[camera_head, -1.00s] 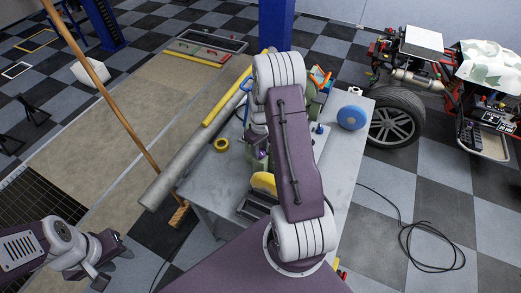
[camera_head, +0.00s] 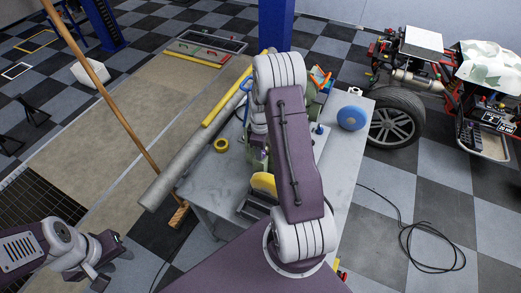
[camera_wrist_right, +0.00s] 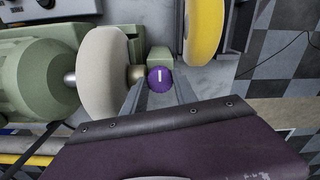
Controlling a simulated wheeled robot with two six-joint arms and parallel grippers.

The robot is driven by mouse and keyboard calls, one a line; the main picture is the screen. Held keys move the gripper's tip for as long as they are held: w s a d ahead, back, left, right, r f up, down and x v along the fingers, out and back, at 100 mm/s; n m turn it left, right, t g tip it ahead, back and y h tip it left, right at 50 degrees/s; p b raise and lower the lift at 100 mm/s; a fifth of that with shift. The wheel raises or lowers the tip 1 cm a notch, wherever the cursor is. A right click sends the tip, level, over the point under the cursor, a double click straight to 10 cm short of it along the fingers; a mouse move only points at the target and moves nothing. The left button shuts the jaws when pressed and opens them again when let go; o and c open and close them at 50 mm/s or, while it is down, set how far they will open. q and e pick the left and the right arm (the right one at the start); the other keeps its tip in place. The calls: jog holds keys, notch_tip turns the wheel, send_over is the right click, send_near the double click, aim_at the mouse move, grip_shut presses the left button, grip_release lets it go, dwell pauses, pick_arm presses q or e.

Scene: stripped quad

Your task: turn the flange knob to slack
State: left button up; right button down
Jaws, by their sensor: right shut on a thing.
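The purple knob (camera_wrist_right: 160,78), with a short white mark standing nearly upright in the right wrist view, sits at the end of a green grinder (camera_wrist_right: 35,75), beside its pale wheel (camera_wrist_right: 103,73). I take it to be the flange knob. My right gripper (camera_wrist_right: 160,88) is shut on it, with one grey finger on each side. In the head view my right arm hides most of the knob and grinder. My left gripper (camera_head: 112,262) is open and empty at the lower left, above the floor and away from the bench.
A yellow wheel (camera_wrist_right: 203,30) stands close beside the knob. A wooden pole (camera_head: 110,100) leans at the left.

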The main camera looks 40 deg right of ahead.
jog(key=shift+w+d+r, duration=0.1)
jog(key=shift+w, duration=0.05)
jog(key=c, duration=1)
grip_release()
jog(key=shift+o, duration=0.2)
notch_tip(320, 180, up, 9)
jog(key=b, duration=0.2)
